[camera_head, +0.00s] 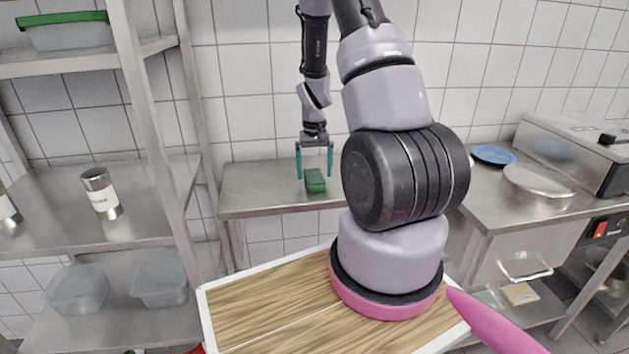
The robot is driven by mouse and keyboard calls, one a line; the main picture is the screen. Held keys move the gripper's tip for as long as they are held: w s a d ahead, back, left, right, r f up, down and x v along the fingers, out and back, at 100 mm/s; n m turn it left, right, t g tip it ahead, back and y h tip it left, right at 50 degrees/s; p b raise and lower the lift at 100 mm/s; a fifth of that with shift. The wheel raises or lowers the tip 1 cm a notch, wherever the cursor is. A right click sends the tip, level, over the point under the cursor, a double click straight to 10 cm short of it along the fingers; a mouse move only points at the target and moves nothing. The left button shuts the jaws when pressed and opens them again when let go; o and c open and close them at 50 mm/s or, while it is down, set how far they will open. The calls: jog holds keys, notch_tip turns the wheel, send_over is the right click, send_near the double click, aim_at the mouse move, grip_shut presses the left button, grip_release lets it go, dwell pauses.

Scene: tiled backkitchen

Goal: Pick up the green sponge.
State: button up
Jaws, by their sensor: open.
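The green sponge (315,181) lies on the metal table (262,190) against the tiled wall, left of my arm's large joint. My gripper (315,176) points down over it with its two teal fingers apart. The fingers appear to stand on either side of the sponge, with their tips near its top. I cannot tell whether a finger touches it. The sponge seems to rest on the table.
A metal shelf rack (150,100) with a labelled can (101,193) and clear tubs (161,283) stands at the left. A counter at the right holds a blue plate (494,154), a round pan (537,186) and a metal appliance (580,150). The table left of the sponge is clear.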

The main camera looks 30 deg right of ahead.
aim_at(315, 175)
jog(key=shift+f, duration=0.75)
jog(key=c, duration=1.3)
jog(key=shift+r, duration=0.1)
notch_tip(315, 175, up, 10)
jog(key=shift+f, duration=0.1)
